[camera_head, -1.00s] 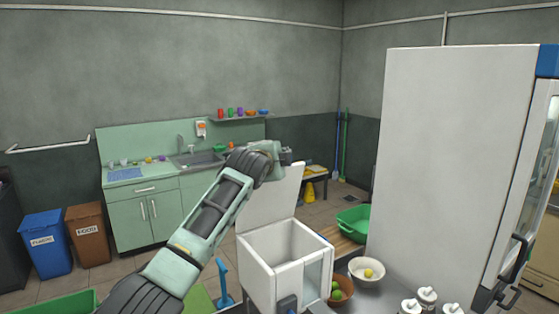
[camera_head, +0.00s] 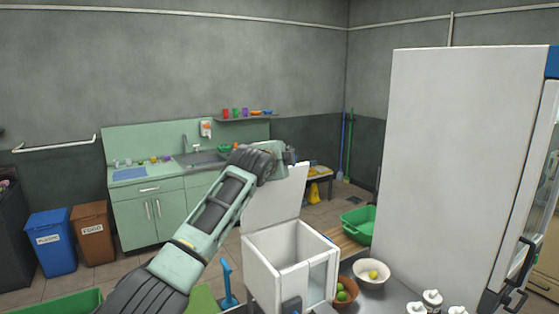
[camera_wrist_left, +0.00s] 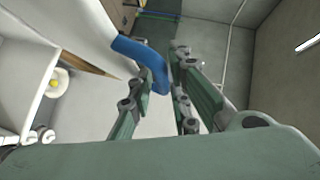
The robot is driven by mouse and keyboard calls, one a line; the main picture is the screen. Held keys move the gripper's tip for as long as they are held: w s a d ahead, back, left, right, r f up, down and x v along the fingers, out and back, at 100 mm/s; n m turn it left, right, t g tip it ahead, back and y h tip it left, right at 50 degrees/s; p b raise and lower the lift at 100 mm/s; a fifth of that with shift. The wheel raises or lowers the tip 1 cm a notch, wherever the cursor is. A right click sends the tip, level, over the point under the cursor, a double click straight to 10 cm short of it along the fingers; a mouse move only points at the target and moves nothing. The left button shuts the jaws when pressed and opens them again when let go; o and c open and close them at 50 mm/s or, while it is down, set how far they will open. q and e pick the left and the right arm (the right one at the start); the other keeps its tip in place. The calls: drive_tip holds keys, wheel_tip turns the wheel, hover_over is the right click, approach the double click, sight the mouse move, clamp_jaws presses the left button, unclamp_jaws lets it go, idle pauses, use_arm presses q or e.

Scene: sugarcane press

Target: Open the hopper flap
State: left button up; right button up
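The white hopper box (camera_head: 275,278) stands at the lower middle of the head view, its top open and its inside visible. Its white flap (camera_head: 272,206) stands raised at the back edge, leaning slightly back. My left gripper (camera_head: 288,157) is at the flap's top edge, partly hidden by my wrist. In the left wrist view, a blue bent bar (camera_wrist_left: 138,52) reaches between the two fingertips of my left gripper (camera_wrist_left: 162,75). The fingers stand apart around it; whether they press on it cannot be told. My right gripper is not in view.
A tall white fridge (camera_head: 455,150) stands close on the right. A white bowl (camera_head: 371,274), a brown bowl with green fruit (camera_head: 344,292) and white bottles (camera_head: 432,299) are beside the box. A blue lever (camera_head: 227,282) stands to its left. A green basin (camera_head: 358,224) is behind.

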use_arm(q)
drive_tip(key=v, duration=1.2)
drive_tip(key=shift+f, duration=0.1)
